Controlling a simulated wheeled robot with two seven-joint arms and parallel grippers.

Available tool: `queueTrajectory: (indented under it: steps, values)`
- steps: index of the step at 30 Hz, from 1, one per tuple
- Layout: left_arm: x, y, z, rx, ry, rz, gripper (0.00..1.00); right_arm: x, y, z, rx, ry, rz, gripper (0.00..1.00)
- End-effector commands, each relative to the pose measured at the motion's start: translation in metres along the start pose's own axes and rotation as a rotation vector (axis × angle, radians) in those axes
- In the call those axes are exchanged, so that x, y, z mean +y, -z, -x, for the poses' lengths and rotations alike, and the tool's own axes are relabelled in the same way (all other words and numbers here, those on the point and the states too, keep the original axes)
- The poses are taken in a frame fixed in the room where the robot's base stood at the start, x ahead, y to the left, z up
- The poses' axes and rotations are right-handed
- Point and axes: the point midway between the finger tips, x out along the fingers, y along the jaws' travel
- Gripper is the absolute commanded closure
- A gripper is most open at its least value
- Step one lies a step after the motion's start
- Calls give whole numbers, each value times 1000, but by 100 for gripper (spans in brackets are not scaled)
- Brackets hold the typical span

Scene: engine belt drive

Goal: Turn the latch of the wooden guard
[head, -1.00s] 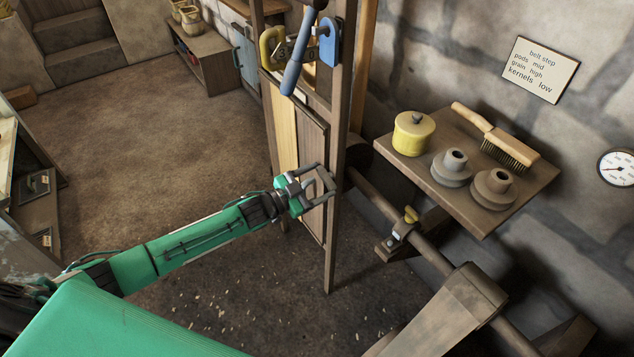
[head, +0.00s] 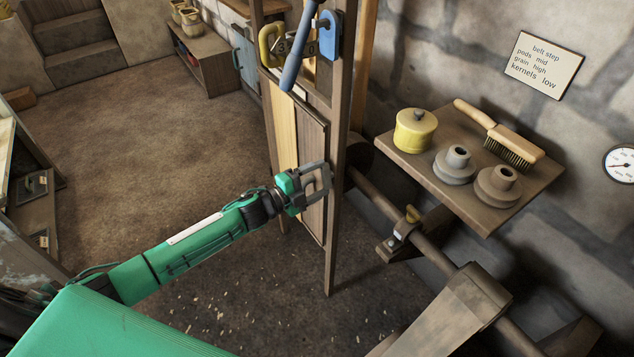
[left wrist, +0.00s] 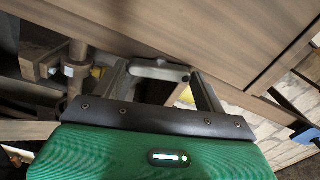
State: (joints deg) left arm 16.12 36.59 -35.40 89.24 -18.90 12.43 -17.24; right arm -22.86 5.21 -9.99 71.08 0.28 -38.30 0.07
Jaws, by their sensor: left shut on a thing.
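The wooden guard (head: 312,148) is a plank panel in an upright frame, left of the post. My left gripper (head: 318,178) is at the right edge of the guard, by the post. In the left wrist view my left gripper (left wrist: 160,78) is shut on a small grey metal piece, which looks like the latch (left wrist: 158,71), beside the guard's planks (left wrist: 170,30). In the head view the latch is hidden by the fingers, so its angle cannot be told there. My right gripper is not in view.
A lever with a blue handle (head: 291,62) hangs above the guard. A wooden shelf (head: 478,212) at right holds a yellow pot (head: 415,130), a brush (head: 505,138) and two stepped grey pieces. A shaft (head: 432,255) runs below.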

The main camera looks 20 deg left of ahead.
Motion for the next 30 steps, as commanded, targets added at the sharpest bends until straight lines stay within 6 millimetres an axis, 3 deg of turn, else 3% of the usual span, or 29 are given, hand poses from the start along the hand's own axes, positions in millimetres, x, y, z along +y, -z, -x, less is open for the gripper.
queueTrajectory:
  steps: [12,30]
  values:
    - [2,0,0,1,-1,-233,50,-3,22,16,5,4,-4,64]
    - [2,0,0,1,-2,-284,50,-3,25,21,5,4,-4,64]
